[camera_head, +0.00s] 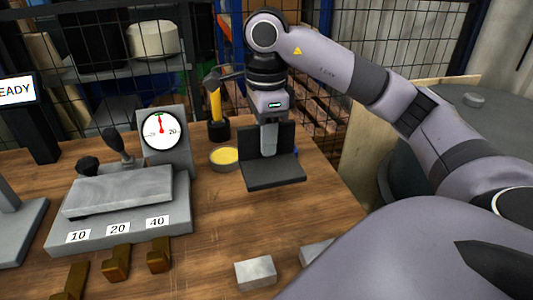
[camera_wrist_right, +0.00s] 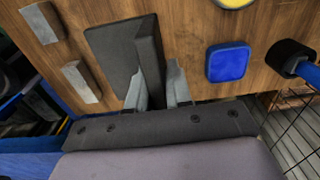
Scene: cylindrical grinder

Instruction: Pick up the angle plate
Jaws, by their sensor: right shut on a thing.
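The dark grey angle plate (camera_head: 273,173) stands on the wooden table, its flat leg toward me and its upright wall behind. My right gripper (camera_head: 268,145) reaches down onto the upright wall from above and is shut on it. In the right wrist view, the gripper fingers (camera_wrist_right: 158,90) sit on both sides of the angle plate's upright wall (camera_wrist_right: 149,55). The flat leg (camera_wrist_right: 112,52) spreads to the left there. The plate looks to be at the table; any gap beneath it cannot be told. My left gripper is not in view.
A yellow-filled round dish (camera_head: 224,158) and a hammer in a black holder (camera_head: 217,130) stand left of the plate. A dial device (camera_head: 162,132) and a grey block on a numbered base (camera_head: 120,225) are further left. Metal blocks (camera_head: 256,272) lie in front. A blue square (camera_wrist_right: 228,62) is near the gripper.

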